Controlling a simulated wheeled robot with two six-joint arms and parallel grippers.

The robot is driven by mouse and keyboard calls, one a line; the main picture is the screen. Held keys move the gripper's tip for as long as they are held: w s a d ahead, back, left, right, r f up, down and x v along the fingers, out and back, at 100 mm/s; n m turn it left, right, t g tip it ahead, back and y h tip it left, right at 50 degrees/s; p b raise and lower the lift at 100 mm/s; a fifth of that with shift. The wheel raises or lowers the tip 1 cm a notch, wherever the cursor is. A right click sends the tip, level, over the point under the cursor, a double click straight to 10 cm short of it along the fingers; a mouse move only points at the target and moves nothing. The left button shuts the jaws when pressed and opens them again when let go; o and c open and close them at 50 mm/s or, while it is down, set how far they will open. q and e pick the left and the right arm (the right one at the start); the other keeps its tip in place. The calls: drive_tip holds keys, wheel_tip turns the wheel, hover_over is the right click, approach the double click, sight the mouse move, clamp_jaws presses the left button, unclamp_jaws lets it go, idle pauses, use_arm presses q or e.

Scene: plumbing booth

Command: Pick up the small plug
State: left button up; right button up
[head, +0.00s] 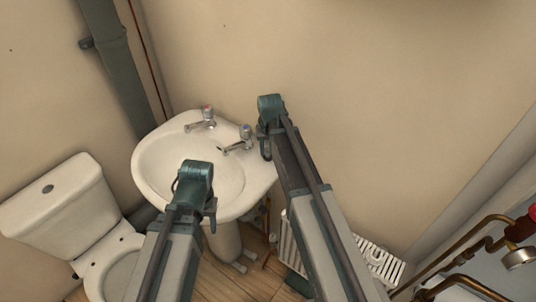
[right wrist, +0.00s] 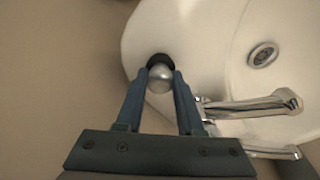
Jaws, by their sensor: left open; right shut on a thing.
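The small plug (right wrist: 160,74), a silvery rounded piece with a black end, is between the fingertips of my right gripper (right wrist: 160,79) in the right wrist view. The fingers are shut on it, at the sink's rim beside the taps. I cannot tell whether the plug still touches the rim. In the head view my right gripper (head: 265,148) is over the right side of the sink (head: 262,176), and the plug is hidden there. My left gripper (head: 209,212) is open over the front of the basin, partly hidden by its own arm.
Two chrome taps stand on the sink's back rim, one at the left (head: 203,122) and one (head: 240,142) close to my right gripper. A drain (right wrist: 263,55) shows in the basin. A toilet (head: 62,205) stands left, a radiator (head: 378,262) and copper pipes (head: 470,250) right.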

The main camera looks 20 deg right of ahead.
sight(268, 148)
clamp_jaws()
drive_tip(key=shift+r+p, duration=0.9)
wheel_tip(268, 148, up, 2)
drive_tip(key=shift+p, duration=1)
drive_tip(key=s+d+r+p, duration=0.1)
drive_tip(key=s+d, duration=0.1)
drive_tip(key=s, duration=1.4)
drive_tip(key=shift+d+r, duration=0.1)
drive_tip(key=shift+w, duration=0.1)
